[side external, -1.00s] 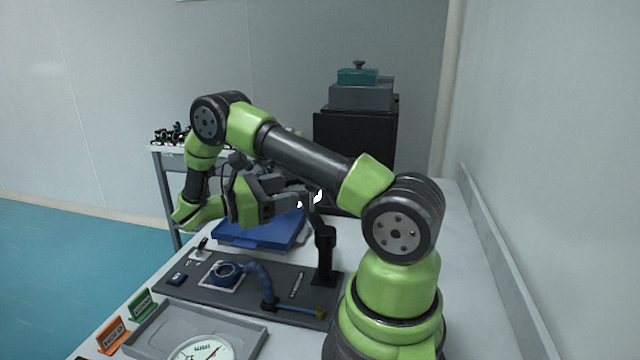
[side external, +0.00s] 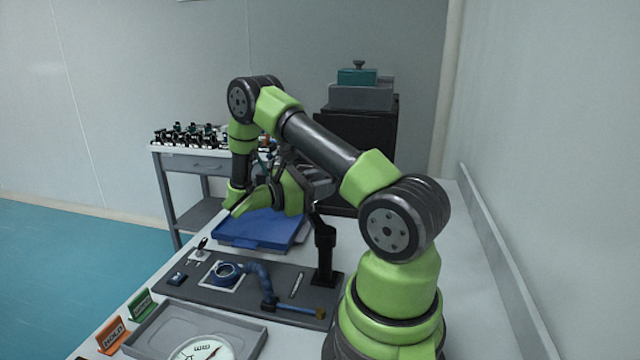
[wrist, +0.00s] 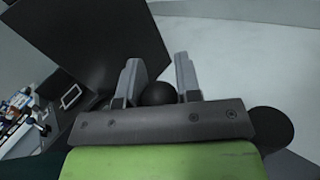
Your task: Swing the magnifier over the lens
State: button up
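In the side view a blue ring-shaped piece, apparently the lens (side external: 226,270), lies on a white square on the dark board. A black post (side external: 325,258) stands at the board's far right, and its arm rises behind my arm; this looks like the magnifier's stand. The magnifier head is hidden there or cannot be made out. My gripper (side external: 322,183) is above and behind the board, near the top of that stand. In the wrist view its fingers (wrist: 158,62) are apart, with a dark ball (wrist: 158,93) showing between them. I cannot tell whether they touch it.
A blue tray (side external: 262,230) is behind the board. A grey tray (side external: 150,332) with a dial is in front. A dark cabinet (side external: 340,130) stands at the back.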

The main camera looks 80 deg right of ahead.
grip_shut()
jog(key=shift+w+a+h, duration=0.1)
jog(key=shift+h, duration=0.2)
jog(key=w+n+t+h, duration=0.1)
jog(key=t, duration=0.1)
jog(key=w+a+n+t+h, duration=0.1)
jog(key=n+t, duration=0.1)
jog(key=shift+a+h, duration=0.1)
jog(key=shift+h, duration=0.3)
jog(key=w+a+n+t+h, duration=0.1)
jog(key=w+a+n+t, duration=0.2)
jog(key=t, duration=1.1)
jog(key=shift+w+a+n+h, duration=0.4)
jog(key=shift+a+n, duration=1.15)
jog(key=shift+n, duration=1.75)
